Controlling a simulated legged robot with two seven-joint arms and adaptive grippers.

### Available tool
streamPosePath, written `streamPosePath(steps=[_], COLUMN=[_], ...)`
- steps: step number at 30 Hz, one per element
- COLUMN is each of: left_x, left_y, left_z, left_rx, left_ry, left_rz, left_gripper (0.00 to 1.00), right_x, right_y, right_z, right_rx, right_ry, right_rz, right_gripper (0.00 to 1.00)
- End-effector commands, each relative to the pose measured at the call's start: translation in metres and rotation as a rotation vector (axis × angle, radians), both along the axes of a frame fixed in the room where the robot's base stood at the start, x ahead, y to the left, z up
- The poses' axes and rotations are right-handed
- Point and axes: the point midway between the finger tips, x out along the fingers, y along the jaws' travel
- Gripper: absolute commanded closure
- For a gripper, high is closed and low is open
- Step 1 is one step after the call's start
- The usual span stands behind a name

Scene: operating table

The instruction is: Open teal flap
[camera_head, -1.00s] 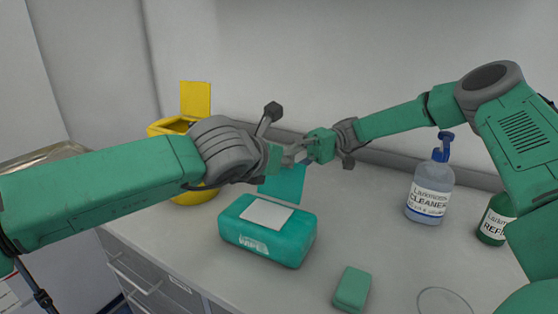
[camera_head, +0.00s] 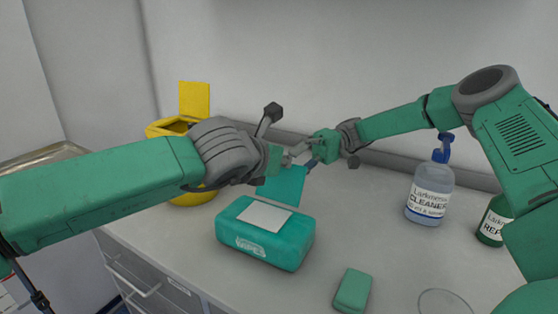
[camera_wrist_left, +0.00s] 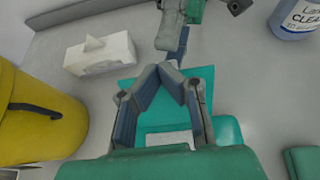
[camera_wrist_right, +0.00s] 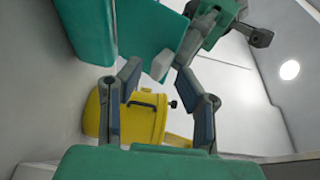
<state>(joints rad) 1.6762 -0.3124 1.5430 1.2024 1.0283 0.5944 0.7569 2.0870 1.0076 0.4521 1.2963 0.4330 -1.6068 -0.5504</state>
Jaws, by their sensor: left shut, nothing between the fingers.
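The teal wipes box (camera_head: 265,252) sits on the counter with a white patch on top. Its teal flap (camera_head: 284,187) stands raised behind the box, and it also shows in the left wrist view (camera_wrist_left: 128,87) and the right wrist view (camera_wrist_right: 150,28). My left gripper (camera_head: 301,153) is shut and empty at the flap's upper edge; its fingertips meet in the left wrist view (camera_wrist_left: 172,70). My right gripper (camera_head: 311,163) is close beside the left one, by the flap's upper right corner. Its fingers are apart in the right wrist view (camera_wrist_right: 158,73). Whether either touches the flap is unclear.
A yellow bin (camera_head: 196,197) with a raised lid stands behind my left arm. A white tissue box (camera_wrist_left: 100,55) is at the back. A cleaner bottle (camera_head: 430,190), a green bottle (camera_head: 493,222) and a small green block (camera_head: 352,290) stand right.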

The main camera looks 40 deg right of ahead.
Motion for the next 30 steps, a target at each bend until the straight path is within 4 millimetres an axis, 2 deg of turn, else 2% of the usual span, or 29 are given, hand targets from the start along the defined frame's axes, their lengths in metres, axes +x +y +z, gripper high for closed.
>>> streamPosePath(steps=[3,9,17,20,30], left_x=[-0.001,-0.001,-0.003,-0.008,-0.033], left_y=[0.0,0.0,0.006,0.017,0.071], left_z=[-0.001,0.0,0.004,0.01,0.041], left_rx=[0.001,0.0,0.0,0.0,-0.001], left_ry=[0.001,0.0,0.0,-0.002,-0.001], left_rz=[-0.001,-0.001,-0.002,-0.003,-0.001], left_gripper=[1.0,1.0,1.0,1.0,1.0], right_x=[0.002,0.004,0.004,0.004,0.004], right_y=[-0.021,-0.045,-0.055,-0.055,-0.054], right_z=[-0.001,0.0,0.001,0.001,0.002], right_rx=[-0.003,-0.003,-0.003,-0.003,-0.003], right_ry=[0.0,0.002,0.002,0.001,0.001], right_rz=[-0.004,-0.001,0.001,0.001,0.001], right_gripper=[0.68,0.68,0.68,0.68,0.68])
